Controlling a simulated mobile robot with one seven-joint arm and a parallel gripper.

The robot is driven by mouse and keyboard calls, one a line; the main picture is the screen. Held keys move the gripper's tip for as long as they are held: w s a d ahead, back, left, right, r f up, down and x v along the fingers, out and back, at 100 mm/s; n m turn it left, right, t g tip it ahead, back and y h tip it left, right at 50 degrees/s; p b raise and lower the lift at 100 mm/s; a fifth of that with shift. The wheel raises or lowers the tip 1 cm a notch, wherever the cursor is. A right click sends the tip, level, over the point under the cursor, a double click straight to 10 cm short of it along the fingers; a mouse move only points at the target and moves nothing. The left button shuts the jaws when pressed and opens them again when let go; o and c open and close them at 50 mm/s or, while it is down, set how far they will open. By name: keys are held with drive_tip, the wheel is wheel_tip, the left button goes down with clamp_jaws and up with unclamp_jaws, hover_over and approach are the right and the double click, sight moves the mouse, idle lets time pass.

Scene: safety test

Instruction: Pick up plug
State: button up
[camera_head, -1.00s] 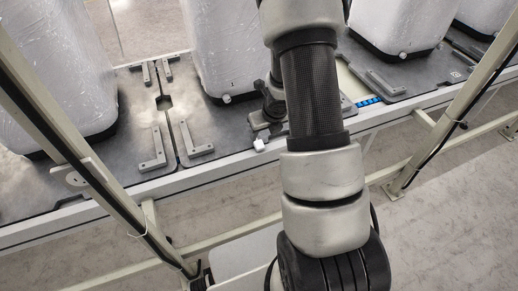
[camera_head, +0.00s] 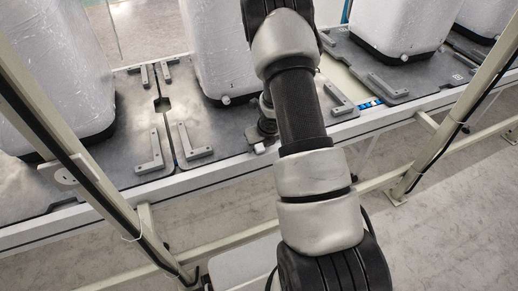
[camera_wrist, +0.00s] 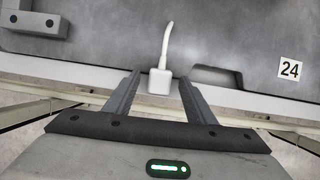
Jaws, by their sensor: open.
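The white plug (camera_wrist: 160,82) shows in the wrist view, a small block with a short white cable stub running up from it. It lies at the front edge of the grey plate. My gripper (camera_wrist: 158,84) is open, with one finger on each side of the plug at a small gap. In the head view the plug (camera_head: 259,148) is a small pale spot beside my arm, and my gripper (camera_head: 266,128) is mostly hidden behind the arm. I cannot tell the height of the fingers above the plate.
Large wrapped white containers (camera_head: 222,45) stand on dark plates. Grey L-shaped brackets (camera_head: 152,155) are fixed to the plates. A pale rail (camera_head: 110,197) runs along the front edge, and slanted frame posts (camera_head: 465,105) stand nearer.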

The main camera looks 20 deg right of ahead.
drive_tip(key=c, duration=1.2)
drive_tip(key=shift+r, duration=0.1)
